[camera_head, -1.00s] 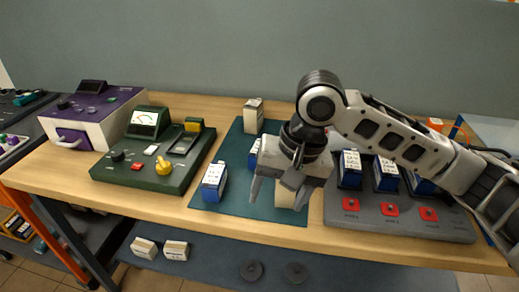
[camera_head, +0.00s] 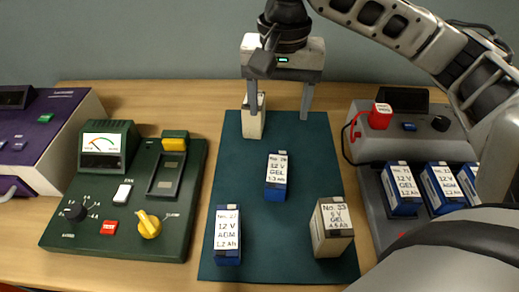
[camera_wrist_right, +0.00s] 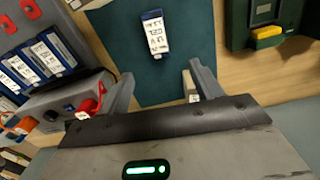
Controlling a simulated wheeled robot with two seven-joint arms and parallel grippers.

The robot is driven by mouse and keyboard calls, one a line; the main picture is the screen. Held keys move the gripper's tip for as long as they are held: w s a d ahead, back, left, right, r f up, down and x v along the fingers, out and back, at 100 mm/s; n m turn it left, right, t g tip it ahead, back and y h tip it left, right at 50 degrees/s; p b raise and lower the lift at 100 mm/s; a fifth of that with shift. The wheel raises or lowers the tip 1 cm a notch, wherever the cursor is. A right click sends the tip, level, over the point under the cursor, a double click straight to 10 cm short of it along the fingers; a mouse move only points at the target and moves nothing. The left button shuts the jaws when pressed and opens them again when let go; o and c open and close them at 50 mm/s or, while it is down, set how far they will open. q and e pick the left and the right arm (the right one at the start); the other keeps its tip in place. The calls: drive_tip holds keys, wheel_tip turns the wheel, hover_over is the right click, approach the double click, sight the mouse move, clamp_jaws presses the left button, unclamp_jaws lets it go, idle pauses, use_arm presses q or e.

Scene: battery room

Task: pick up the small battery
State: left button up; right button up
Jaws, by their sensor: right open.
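Several batteries stand on the dark green mat (camera_head: 310,170). A small blue battery with a white label, 12 V GEL 1.3 Ah (camera_head: 276,177), stands mid-mat; it also shows in the right wrist view (camera_wrist_right: 155,34). A blue 12 V AGM 1.2 Ah battery (camera_head: 227,236) is front left. A larger beige 6 V GEL 4.5 Ah battery (camera_head: 332,230) is front right. A pale battery (camera_head: 254,126) at the back is partly hidden by a finger. My right gripper (camera_head: 278,113) is open and empty, fingers pointing down, behind the mid-mat battery. My left gripper is out of view.
A green tester (camera_head: 130,190) with meter and yellow knob stands left of the mat, a purple-white device (camera_head: 50,140) beyond it. A grey charger (camera_head: 375,205) holding several blue batteries stands right, with a red clamp (camera_head: 380,116). My right arm crosses the upper right.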

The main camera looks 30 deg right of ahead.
wheel_tip(320, 180, down, 5)
drive_tip(key=s, duration=0.1)
hover_over(277, 168)
wheel_tip(277, 168, down, 4)
drive_tip(key=shift+s+f+b, duration=0.1)
drive_tip(key=shift+f+b, duration=0.05)
drive_tip(key=shift+b, duration=0.3)
drive_tip(key=shift+f, duration=0.4)
wheel_tip(277, 168, down, 5)
drive_tip(key=c, duration=1.2)
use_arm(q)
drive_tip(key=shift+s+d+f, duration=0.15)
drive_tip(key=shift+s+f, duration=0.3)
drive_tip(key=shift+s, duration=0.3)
use_arm(e)
clamp_jaws()
drive_tip(key=shift+r, duration=0.15)
